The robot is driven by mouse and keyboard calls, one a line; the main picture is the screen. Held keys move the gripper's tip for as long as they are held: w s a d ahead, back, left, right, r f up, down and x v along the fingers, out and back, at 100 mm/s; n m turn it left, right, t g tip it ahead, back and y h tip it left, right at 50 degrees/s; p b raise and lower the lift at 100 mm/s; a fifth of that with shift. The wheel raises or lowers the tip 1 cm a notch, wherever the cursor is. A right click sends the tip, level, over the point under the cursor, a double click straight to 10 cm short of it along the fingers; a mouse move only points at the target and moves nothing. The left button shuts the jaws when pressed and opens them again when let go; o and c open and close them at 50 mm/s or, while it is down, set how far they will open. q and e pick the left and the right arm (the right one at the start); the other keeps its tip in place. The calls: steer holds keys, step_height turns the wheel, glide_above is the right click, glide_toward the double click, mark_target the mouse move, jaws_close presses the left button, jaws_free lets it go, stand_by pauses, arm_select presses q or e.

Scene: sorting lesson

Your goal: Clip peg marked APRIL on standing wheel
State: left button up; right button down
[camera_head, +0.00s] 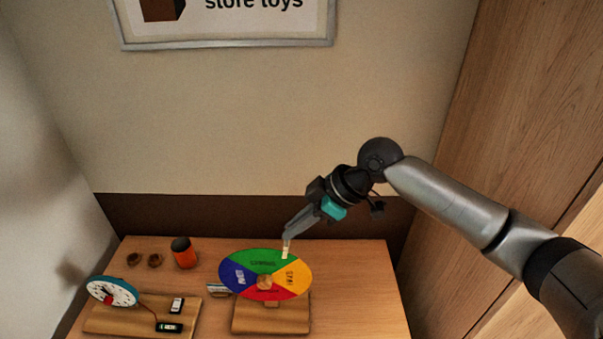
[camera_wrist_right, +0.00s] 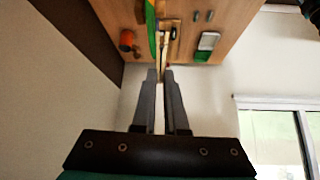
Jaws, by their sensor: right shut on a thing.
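The standing wheel (camera_head: 238,261) is a disc with green, yellow, red and blue sectors on a wooden stand (camera_head: 271,325). Its top sector is green, and its small lettering is hard to read. My right gripper (camera_head: 287,238) is above the wheel's top edge and shut on a pale wooden peg (camera_head: 286,250). The peg's lower end overlaps the green sector in the head view; I cannot tell if it is clipped on the rim. In the right wrist view the wheel shows edge-on (camera_wrist_right: 151,22), beside the peg (camera_wrist_right: 161,55) between my fingertips. The peg's marking is not readable. My left gripper is not in view.
A clock face (camera_head: 112,291) on a wooden board (camera_head: 122,320) stands at the left with two small dark and white items. An orange cup (camera_head: 184,253) and two small brown rings (camera_head: 144,260) are behind it. The table (camera_head: 355,290) is clear right of the wheel.

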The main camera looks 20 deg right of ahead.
arm_select(q)
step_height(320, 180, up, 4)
steer(key=p, duration=0.3)
arm_select(e)
step_height(320, 180, up, 4)
steer(key=w+d+f+n, duration=0.1)
steer(key=w+d, duration=0.1)
arm_select(q)
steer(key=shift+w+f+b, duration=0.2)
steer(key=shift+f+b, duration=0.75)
steer(key=shift+b, duration=0.1)
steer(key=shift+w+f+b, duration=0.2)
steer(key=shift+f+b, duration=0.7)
steer(key=shift+b, duration=0.1)
arm_select(e)
steer(key=shift+g+y, duration=0.4)
steer(key=shift+w+a+f, duration=0.15)
steer(key=shift+f, duration=1)
steer(key=shift+w+a+f, duration=0.1)
steer(key=shift+a+f, duration=0.05)
steer(key=shift+f, duration=0.95)
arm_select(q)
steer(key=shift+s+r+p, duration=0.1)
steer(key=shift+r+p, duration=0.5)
arm_select(e)
steer(key=shift+r, duration=0.1)
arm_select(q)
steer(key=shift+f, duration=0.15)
arm_select(e)
steer(key=shift+f, duration=0.25)
